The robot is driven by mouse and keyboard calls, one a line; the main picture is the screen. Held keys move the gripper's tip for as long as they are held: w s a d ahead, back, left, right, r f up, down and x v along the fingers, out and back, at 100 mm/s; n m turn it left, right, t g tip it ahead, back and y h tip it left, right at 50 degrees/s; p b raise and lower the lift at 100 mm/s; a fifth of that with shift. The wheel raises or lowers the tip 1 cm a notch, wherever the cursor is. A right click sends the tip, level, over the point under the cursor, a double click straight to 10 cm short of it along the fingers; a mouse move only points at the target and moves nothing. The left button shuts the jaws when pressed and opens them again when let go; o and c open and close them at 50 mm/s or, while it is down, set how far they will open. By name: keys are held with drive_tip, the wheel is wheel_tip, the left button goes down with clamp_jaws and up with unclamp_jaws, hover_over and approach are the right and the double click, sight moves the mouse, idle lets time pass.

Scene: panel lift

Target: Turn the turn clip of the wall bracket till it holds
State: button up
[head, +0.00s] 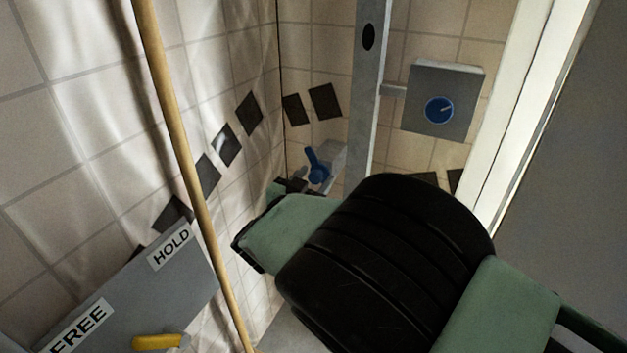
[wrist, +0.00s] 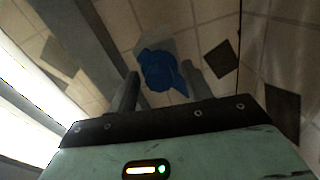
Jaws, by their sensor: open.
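The blue turn clip (head: 317,168) sits on a small grey wall bracket (head: 333,157) near the wall corner in the head view. Its lever points up and left there. In the wrist view the blue clip (wrist: 162,72) lies ahead, in line with the gap between my fingers. My gripper (wrist: 160,76) is open, with one dark finger on each side of that gap. I cannot tell whether either finger touches the clip. In the head view my gripper (head: 292,187) shows just below and left of the clip, partly hidden by my arm.
A grey plate marked HOLD and FREE (head: 120,290) with a yellow lever (head: 157,342) stands lower left. A wooden pole (head: 178,130) slants across the left. A grey box with a blue dial (head: 439,109) is at right.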

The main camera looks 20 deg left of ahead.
drive_tip(key=c, duration=1)
drive_tip(key=shift+o, duration=0.2)
